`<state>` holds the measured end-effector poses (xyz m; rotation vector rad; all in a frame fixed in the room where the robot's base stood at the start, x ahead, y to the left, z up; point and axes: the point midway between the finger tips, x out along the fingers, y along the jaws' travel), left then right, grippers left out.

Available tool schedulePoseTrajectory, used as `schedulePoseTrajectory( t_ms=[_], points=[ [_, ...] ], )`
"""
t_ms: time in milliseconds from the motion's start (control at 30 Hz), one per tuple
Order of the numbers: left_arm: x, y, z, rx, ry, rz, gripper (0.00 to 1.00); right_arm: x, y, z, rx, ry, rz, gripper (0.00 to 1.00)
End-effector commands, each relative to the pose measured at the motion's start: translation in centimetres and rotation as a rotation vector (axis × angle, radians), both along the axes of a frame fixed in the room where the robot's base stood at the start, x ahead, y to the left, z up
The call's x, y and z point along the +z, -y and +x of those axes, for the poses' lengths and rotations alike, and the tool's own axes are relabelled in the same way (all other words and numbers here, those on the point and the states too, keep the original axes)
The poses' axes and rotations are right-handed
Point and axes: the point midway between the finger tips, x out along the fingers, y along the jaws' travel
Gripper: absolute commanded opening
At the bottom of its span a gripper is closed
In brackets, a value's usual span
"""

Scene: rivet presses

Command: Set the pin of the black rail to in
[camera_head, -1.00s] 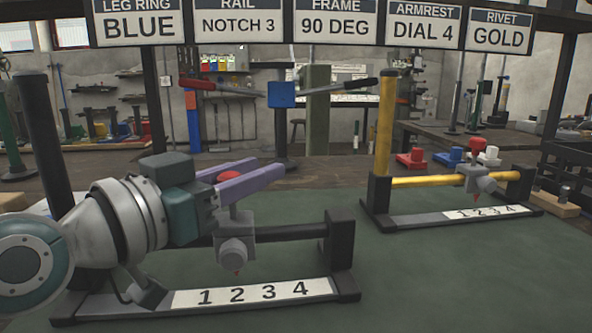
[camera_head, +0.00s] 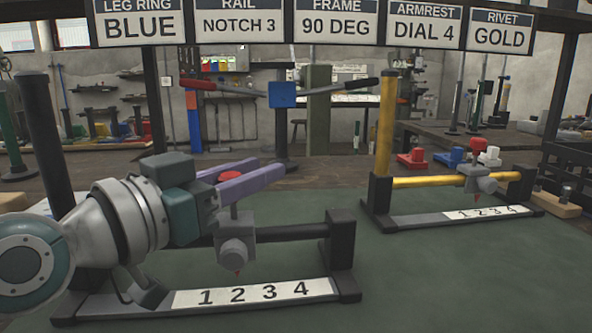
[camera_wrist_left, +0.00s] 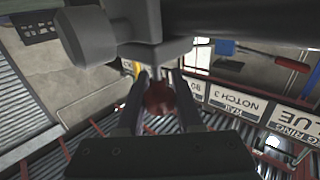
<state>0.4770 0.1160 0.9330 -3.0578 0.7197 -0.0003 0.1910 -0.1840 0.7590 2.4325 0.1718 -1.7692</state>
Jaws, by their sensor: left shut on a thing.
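The black rail (camera_head: 288,233) stands at the front left of the green mat, with a numbered strip (camera_head: 255,293) along its base. A grey slider (camera_head: 237,252) sits on the rail, and its red pointer is above the 2. The red pin knob (camera_head: 231,176) stands on top of the slider, with a thin stem showing below it. My left gripper (camera_head: 250,182), with purple fingers, is shut on the red knob. In the left wrist view the knob (camera_wrist_left: 159,98) is between the two fingers. My right gripper is in neither view.
A yellow rail (camera_head: 430,181) with its own slider and red knob (camera_head: 478,146) stands at the right. Red, blue and white pieces lie behind it. Signs (camera_head: 240,22) hang across the top. The mat between the two rails is clear.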

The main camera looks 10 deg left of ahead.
Motion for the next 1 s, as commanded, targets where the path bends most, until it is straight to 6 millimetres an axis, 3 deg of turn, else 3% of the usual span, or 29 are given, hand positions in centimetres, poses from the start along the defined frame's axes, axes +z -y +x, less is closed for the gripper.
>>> schedulePoseTrajectory(
  t_ms=[267,467,733,767,1000],
  points=[
    [0.0,0.0,0.0,0.0,0.0,0.0,0.0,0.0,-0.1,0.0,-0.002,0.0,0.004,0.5],
    [-2.2,0.0,0.0,0.0,0.0,0.002,0.0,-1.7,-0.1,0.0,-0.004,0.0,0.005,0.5],
    [-2.3,0.0,0.0,0.0,-0.006,0.003,0.0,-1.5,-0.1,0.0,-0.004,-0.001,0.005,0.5],
    [-2.3,0.0,0.0,0.0,-0.007,0.004,0.38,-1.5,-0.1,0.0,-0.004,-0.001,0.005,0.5],
    [-2.2,0.0,0.0,0.0,-0.004,0.002,0.65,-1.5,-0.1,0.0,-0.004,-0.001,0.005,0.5]
  ],
)
